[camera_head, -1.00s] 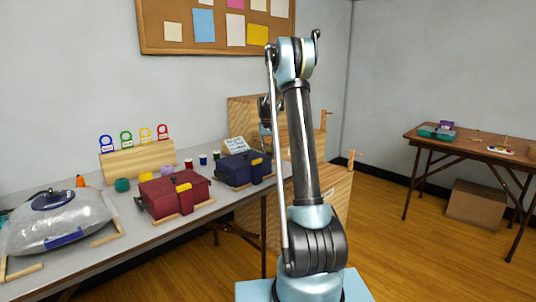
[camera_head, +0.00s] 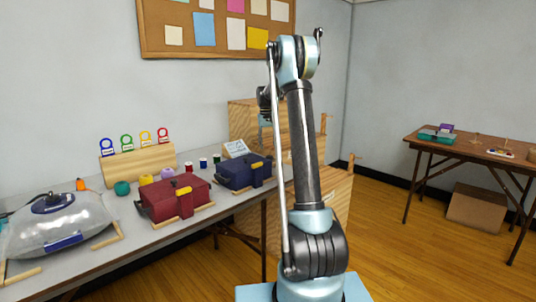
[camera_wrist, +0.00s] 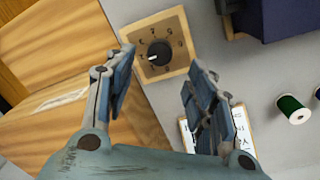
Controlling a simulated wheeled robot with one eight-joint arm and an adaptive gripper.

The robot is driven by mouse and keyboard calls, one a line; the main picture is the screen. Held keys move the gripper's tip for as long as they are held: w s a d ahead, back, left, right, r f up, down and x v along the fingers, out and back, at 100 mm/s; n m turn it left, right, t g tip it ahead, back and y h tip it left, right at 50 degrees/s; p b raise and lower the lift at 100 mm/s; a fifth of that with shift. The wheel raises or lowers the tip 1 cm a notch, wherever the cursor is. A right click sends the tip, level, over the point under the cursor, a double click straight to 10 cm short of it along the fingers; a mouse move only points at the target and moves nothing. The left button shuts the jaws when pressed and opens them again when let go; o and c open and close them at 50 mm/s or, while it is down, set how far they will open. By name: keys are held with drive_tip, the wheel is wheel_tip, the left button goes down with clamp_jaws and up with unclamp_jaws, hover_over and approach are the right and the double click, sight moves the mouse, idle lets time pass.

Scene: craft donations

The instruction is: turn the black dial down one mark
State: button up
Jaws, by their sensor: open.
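A white pointer line on the dial points to the left of the picture. My gripper (camera_wrist: 160,85) is open, its two blue-grey fingers apart, with the dial between and beyond the fingertips. Nothing is between the fingers, and they do not appear to touch the dial. In the head view the dial cannot be made out, and my gripper is mostly hidden behind my arm.
A printed white card (camera_wrist: 241,124) lies near the right finger, with a green thread spool (camera_wrist: 291,108) beyond it. A dark blue box (camera_head: 243,171) and a red box (camera_head: 174,197) stand on the grey table (camera_head: 160,237). Wooden crates (camera_head: 242,115) stand behind my arm.

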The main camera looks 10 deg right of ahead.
sight(268, 156)
drive_tip(key=shift+a+r, duration=0.2)
drive_tip(key=shift+r, duration=2.55)
drive_tip(key=shift+s, duration=0.1)
drive_tip(key=s+d+r+t, duration=0.1)
drive_tip(key=s+r, duration=0.2)
drive_tip(key=s, duration=2.8)
drive_tip(key=s+f, duration=0.9)
drive_tip(key=s, duration=0.3)
drive_tip(key=s+f+t, duration=0.1)
drive_tip(key=s+f, duration=0.8)
drive_tip(key=s, duration=0.4)
drive_tip(key=shift+s+f+y, duration=0.15)
drive_tip(key=shift+s+y, duration=0.1)
drive_tip(key=shift+y, duration=0.15)
